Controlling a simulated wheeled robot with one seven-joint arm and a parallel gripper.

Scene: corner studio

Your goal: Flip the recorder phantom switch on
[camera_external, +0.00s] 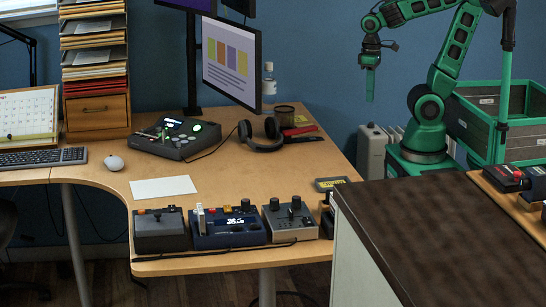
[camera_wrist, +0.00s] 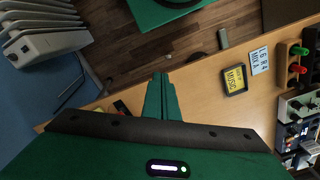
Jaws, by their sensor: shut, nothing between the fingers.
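My gripper (camera_external: 370,98) points down with its green fingers together, in the air between the desk and my base, with nothing held. In the wrist view its closed fingers (camera_wrist: 160,76) show above the desk edge and floor. A dark device with a small screen and a green-lit knob (camera_external: 176,138) lies at the back of the desk. A blue device with a lit display (camera_external: 228,228) stands in the front row. I cannot tell for sure which one is the recorder. No phantom switch can be made out. My gripper is well apart from both devices.
The wooden desk (camera_external: 230,167) also bears headphones (camera_external: 260,135), a grey pedal (camera_external: 290,218), a dark box (camera_external: 160,230) and a white sheet (camera_external: 163,188). A monitor (camera_external: 231,60) stands at the back. A brown-topped counter (camera_external: 450,235) fills the right foreground. A radiator (camera_wrist: 45,35) is near my base.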

